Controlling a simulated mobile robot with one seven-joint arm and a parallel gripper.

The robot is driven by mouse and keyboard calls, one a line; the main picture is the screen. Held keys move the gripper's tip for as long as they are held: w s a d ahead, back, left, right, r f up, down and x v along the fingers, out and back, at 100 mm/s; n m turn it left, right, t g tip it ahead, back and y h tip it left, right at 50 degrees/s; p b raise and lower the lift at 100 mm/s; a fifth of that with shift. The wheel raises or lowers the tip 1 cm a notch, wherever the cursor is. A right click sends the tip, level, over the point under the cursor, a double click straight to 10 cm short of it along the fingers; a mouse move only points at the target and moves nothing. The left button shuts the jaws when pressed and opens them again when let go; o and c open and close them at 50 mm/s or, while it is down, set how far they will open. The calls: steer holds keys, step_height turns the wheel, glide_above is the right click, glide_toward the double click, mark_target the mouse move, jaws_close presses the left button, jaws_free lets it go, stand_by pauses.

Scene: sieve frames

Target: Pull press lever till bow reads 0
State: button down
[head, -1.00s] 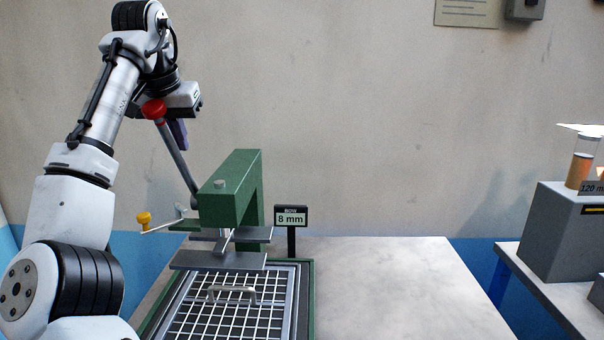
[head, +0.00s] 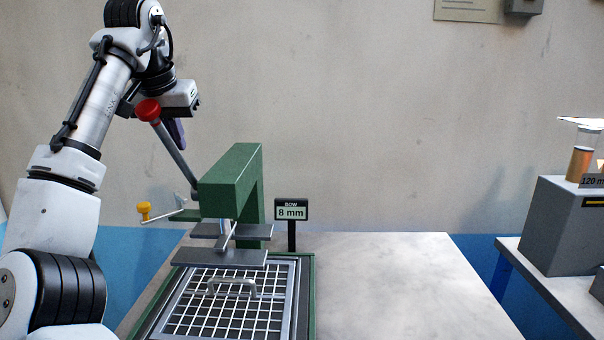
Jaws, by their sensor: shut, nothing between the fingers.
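The press lever (head: 174,152) is a grey rod with a red knob (head: 148,110), tilted up and to the left from the green press (head: 231,180). The bow display (head: 291,209) reads 8 mm. The press plate (head: 220,257) is above the sieve frame (head: 232,300), which has a white mesh and a metal handle. My gripper (head: 177,133) is shut and empty, just behind and right of the red knob and partly hidden by the lever. I cannot tell whether it touches the lever.
A small yellow-knobbed handle (head: 144,209) sticks out left of the press. The tabletop (head: 400,280) to the right is bare. A grey box (head: 560,220) with an orange-filled jar (head: 583,160) stands on a side table at the right.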

steer(key=shift+x, duration=1)
steer(key=shift+s, duration=0.1)
steer(key=shift+s+f+b, duration=0.35)
steer(key=shift+s+b, duration=0.1)
steer(key=shift+s, duration=0.25)
steer(key=shift+s+r, duration=0.1)
